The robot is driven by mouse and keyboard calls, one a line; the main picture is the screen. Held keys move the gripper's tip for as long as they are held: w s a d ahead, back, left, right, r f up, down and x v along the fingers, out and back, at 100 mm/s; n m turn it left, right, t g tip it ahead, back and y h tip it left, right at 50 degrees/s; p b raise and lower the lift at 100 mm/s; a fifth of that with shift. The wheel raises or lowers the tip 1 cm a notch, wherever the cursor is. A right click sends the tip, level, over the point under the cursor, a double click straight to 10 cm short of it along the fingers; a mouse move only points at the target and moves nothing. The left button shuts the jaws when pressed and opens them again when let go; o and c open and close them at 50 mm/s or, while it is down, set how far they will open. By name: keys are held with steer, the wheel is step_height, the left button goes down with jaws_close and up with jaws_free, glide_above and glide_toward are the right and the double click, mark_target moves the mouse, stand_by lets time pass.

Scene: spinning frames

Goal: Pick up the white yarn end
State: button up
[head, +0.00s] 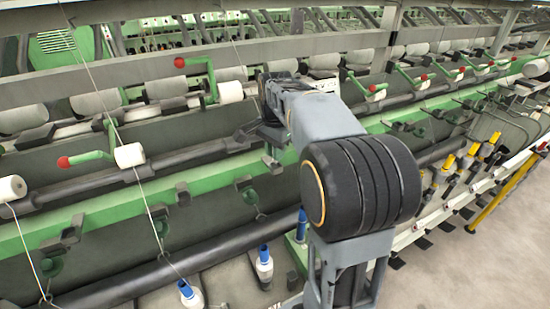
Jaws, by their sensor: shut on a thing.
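My gripper (258,134) reaches into the spinning frame at the picture's upper middle, in front of the green and grey rails. It is small and dark here, partly covered by my own wrist, and is shut on a thin thing that I take to be the white yarn end. The yarn between the jaws is too fine to make out. A white yarn strand (92,82) runs down at the left, past a white roller (129,155), to a blue and white bobbin (190,294). Another strand (27,242) hangs from a white roller at the left edge.
Green arms with red knobs (64,162) stick out from the frame near my gripper. A long dark roller bar (150,276) crosses low in front. Another bobbin (264,264) stands left of my arm. Yellow-topped spindles (448,162) line the right. Bare floor (455,262) lies at the lower right.

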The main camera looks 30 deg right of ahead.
steer(key=s+d+r+b, duration=0.1)
steer(key=s+r+b, duration=0.3)
steer(key=s+r, duration=0.6)
steer(key=s, duration=0.4)
steer(key=shift+d+r, duration=0.15)
steer(key=shift+d, duration=0.25)
steer(key=shift+d, duration=0.1)
